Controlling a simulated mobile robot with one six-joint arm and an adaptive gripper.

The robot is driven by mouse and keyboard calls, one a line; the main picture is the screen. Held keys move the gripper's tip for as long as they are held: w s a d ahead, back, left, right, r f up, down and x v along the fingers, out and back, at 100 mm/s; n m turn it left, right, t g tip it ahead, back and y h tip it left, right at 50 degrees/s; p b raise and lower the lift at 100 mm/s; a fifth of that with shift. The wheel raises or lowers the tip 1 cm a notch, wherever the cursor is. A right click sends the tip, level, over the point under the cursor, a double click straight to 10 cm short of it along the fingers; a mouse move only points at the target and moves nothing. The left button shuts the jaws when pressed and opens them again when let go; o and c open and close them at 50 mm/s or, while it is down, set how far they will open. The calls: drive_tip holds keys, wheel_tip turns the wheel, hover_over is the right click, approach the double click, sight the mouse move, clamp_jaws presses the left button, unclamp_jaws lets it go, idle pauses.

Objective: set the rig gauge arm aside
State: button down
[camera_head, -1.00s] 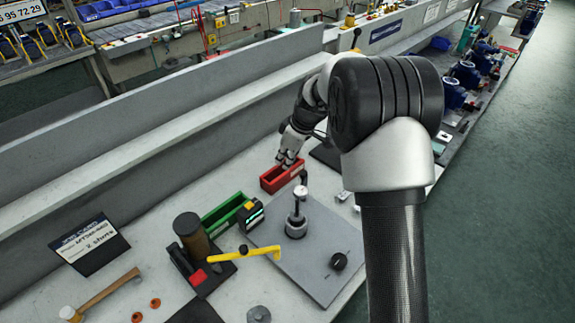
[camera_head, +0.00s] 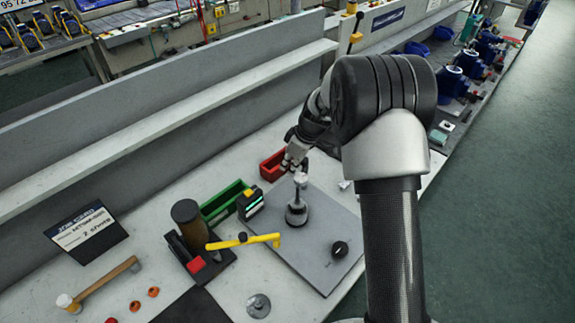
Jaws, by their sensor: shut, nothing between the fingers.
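A yellow bar with a black knob, probably the rig gauge arm (camera_head: 262,240), lies level across the front left of a grey plate (camera_head: 325,225). Its left end is beside a dark stand with a brown cylinder (camera_head: 187,222). A metal post with a round pale top (camera_head: 297,212) stands upright on the plate. My gripper (camera_head: 293,166) is shut and empty, pointing down just behind the post's top. It is well away from the yellow bar. I cannot tell whether it touches the post.
A red bin (camera_head: 270,168) is left of my gripper, and a green bin (camera_head: 222,204) is further left. A small device with a green display (camera_head: 251,203) stands by the plate. A black knob (camera_head: 340,249) is at the plate's right. A hammer (camera_head: 105,283) lies front left.

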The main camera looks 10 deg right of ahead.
sight(297, 177)
drive_tip(key=shift+s+d+n+b, duration=0.3)
drive_tip(key=shift+s+n+b, duration=0.05)
drive_tip(key=shift+n+b, duration=0.4)
drive_tip(key=s+d+n+b, duration=0.1)
drive_tip(key=n, duration=0.1)
drive_tip(key=d+n+g+b, duration=0.1)
drive_tip(key=n, duration=0.1)
drive_tip(key=shift+s+d+f+y, duration=0.1)
drive_tip(key=shift+s+d+y, duration=0.05)
drive_tip(key=shift+s+y, duration=0.25)
drive_tip(key=shift+s+d+n+g, duration=0.3)
drive_tip(key=shift+d+n+g, duration=0.5)
drive_tip(key=shift+n, duration=0.45)
drive_tip(key=d+n, duration=0.2)
drive_tip(key=shift+s+d+n+g+p, duration=0.15)
drive_tip(key=shift+d+n+g+p, duration=0.15)
drive_tip(key=shift+p, duration=0.1)
drive_tip(key=shift+d, duration=0.1)
